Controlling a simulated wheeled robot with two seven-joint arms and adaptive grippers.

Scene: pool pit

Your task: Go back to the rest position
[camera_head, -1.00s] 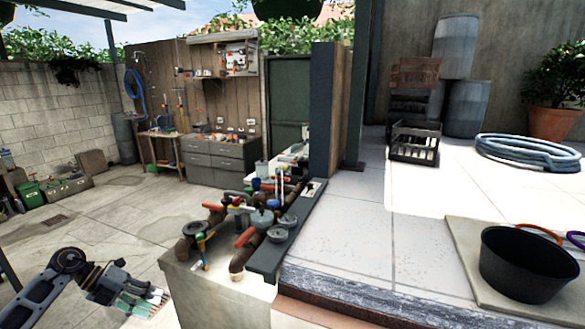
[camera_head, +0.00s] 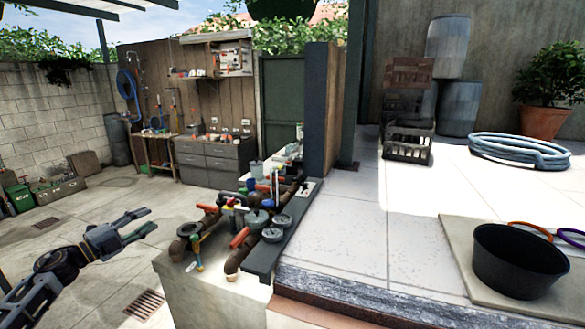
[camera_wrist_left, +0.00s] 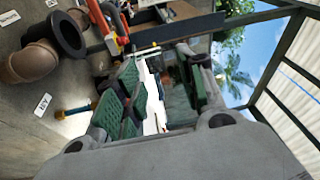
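My left gripper (camera_head: 150,219) is in the lower left of the head view, above the concrete floor. Its two fingers point right and stand apart, with nothing between them. The left wrist view also shows the left gripper (camera_wrist_left: 163,85) with its green-padded fingers spread and the gap empty. It is to the left of the pipe assembly (camera_head: 241,228) and clear of it in the head view. My right gripper is not in view.
The pipes sit on a concrete ledge (camera_head: 205,298). A floor grate (camera_head: 144,304) lies below my left gripper. A black tub (camera_head: 520,262) stands on the raised tiled deck (camera_head: 345,240) at right. Open floor (camera_head: 95,205) lies beyond the arm.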

